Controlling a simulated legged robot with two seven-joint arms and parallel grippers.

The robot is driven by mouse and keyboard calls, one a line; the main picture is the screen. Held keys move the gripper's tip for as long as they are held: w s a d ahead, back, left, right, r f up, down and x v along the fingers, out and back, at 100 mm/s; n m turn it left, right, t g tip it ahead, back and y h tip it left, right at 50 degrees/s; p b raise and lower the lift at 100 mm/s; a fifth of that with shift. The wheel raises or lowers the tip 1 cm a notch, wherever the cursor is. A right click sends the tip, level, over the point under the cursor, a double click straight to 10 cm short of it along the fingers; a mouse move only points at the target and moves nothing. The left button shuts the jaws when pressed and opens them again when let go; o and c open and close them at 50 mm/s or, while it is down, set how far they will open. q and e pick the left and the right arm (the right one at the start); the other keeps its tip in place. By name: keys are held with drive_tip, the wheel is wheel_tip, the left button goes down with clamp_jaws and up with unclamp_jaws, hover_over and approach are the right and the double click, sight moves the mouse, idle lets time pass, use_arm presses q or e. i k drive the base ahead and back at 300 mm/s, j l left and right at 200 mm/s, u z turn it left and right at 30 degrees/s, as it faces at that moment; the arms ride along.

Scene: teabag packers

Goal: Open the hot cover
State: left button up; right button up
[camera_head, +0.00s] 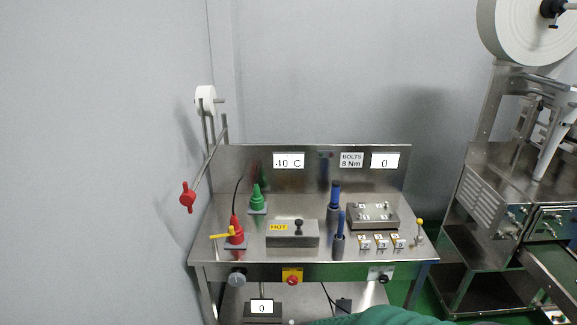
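The hot cover (310,241) is a grey metal block with a yellow HOT label at its upper left. It sits on the steel workbench (210,255), left of the bench's middle. A black knob (298,226) stands on its top. The cover looks closed, and what is under it is hidden. Neither of my grippers shows in the head view, and nothing touches the cover.
A red device with a yellow lever (236,233) stands left of the cover, and a green one (257,197) behind it. Blue-handled tools (340,222) stand close on its right. A bolted metal plate (385,223) and several numbered blocks lie farther right. A large machine (480,195) stands at right.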

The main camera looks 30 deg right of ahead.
sight(298, 232)
drive_tip(key=i+l+z, duration=0.25)
drive_tip(key=i+l, duration=0.15)
drive_tip(key=i+l+z, duration=0.25)
drive_tip(key=i, duration=0.25)
